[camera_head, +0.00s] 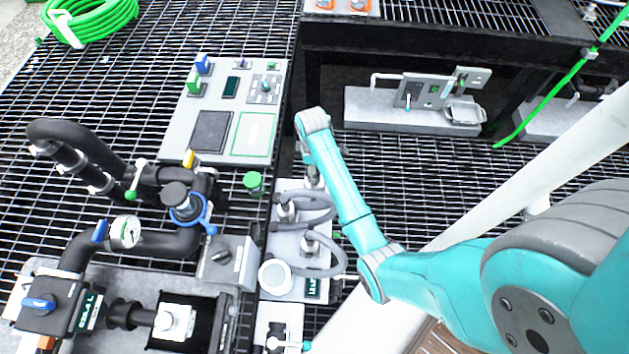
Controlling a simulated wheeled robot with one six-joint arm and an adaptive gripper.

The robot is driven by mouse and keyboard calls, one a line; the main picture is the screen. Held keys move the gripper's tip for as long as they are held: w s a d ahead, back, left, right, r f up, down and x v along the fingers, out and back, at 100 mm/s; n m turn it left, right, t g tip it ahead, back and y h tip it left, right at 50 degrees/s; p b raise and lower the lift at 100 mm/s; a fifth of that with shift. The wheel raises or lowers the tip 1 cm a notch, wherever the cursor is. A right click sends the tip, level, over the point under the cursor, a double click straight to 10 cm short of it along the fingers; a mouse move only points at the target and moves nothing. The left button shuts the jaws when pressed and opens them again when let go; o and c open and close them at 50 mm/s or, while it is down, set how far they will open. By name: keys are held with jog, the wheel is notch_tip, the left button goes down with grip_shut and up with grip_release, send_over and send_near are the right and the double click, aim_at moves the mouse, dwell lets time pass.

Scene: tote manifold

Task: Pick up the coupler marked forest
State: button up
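No label reading "forest" is legible, so I cannot tell for sure which part is the coupler marked forest. Green candidates are a small upright green piece (194,83) at the upper left of the grey panel, beside a blue one (203,64), and a round green cylinder (253,181) below that panel. Two grey metal fittings with hoses (287,211) (310,244) stand on a light plate. My teal arm reaches in from the right. My gripper (313,178) points down behind the forearm, above the plate's upper end. Its fingers are mostly hidden.
The grey panel (192,109) has a dark square and a green-outlined square. Black pipes (170,243) with a gauge (126,232) and valves crowd the left. A grey unit (414,109) sits at the upper right. A pale diagonal beam (520,190) crosses at right. A green hose coil (91,19) lies top left.

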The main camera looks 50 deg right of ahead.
jog(key=shift+s+d+f, duration=0.1)
jog(key=shift+d+f, duration=0.1)
jog(key=shift+f, duration=1.2)
jog(key=shift+s+d+f, duration=0.1)
jog(key=shift+d+f, duration=0.05)
jog(key=shift+f, duration=1.2)
grip_shut()
